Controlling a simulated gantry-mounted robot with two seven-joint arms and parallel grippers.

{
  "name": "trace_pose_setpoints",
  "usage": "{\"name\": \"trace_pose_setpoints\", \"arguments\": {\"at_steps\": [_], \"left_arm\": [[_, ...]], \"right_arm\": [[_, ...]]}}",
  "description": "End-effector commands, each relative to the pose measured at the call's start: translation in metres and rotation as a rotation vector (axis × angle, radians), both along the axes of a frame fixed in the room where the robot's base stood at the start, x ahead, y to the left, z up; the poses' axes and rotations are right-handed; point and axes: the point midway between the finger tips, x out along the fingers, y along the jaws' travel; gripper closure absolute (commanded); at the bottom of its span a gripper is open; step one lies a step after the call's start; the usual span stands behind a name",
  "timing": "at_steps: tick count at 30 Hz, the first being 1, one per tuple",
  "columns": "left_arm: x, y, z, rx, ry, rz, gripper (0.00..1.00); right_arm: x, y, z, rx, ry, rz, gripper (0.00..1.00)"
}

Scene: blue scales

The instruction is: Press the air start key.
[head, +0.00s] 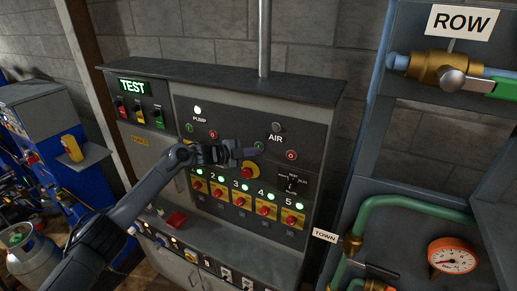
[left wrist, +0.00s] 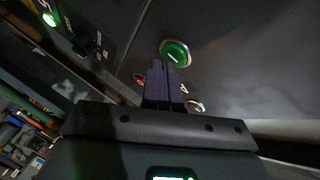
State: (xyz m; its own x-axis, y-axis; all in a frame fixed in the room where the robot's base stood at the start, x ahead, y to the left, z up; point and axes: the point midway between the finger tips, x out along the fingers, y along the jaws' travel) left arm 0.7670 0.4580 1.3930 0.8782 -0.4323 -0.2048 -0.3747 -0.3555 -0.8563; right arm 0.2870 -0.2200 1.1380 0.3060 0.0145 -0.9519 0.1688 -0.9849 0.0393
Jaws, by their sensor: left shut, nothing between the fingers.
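The air start key is a round green button (head: 259,145) left under the AIR label (head: 275,138) on the dark panel. In the left wrist view it is a large green button (left wrist: 178,48) with a white bar. The red air button (head: 291,155) sits to its right in the head view. My left gripper (head: 257,152) is shut and empty, with its fingertips at the green button. The left wrist view shows the closed fingertips (left wrist: 164,66) overlapping the button's lower edge. I cannot tell whether they touch it.
The lamp (head: 277,127) above AIR looks grey and unlit. The PUMP lamp (head: 197,110) is lit white, with a green and a red button below. Numbered red knobs (head: 241,201) on yellow plates lie below my gripper. A pipe rack (head: 380,120) stands to the right.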

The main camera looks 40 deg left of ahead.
Motion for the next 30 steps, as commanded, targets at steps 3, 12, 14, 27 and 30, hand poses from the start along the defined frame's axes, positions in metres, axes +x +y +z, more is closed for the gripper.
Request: {"name": "trace_pose_setpoints", "arguments": {"at_steps": [3, 12, 14, 27, 30], "left_arm": [[0.0000, 0.0000, 0.0000, 0.000, 0.000, 0.000, 1.00], [0.0005, 0.0001, -0.0001, 0.000, 0.000, 0.000, 1.00], [0.0011, 0.0001, -0.0002, 0.000, 0.000, 0.000, 1.00], [0.0062, 0.0012, 0.0002, -0.001, 0.000, 0.001, 1.00], [0.0074, 0.0016, -0.0002, -0.001, 0.000, 0.002, 1.00]], "right_arm": [[0.0000, 0.0001, 0.0002, 0.000, 0.000, -0.001, 0.49], [0.0002, 0.0016, -0.0001, 0.007, 0.000, -0.004, 0.49], [0.0002, 0.0019, -0.0003, 0.008, 0.000, -0.005, 0.49], [0.0002, 0.0023, -0.0032, 0.009, 0.000, -0.006, 0.49], [0.0002, 0.0021, -0.0039, 0.009, 0.000, -0.005, 0.49]]}}
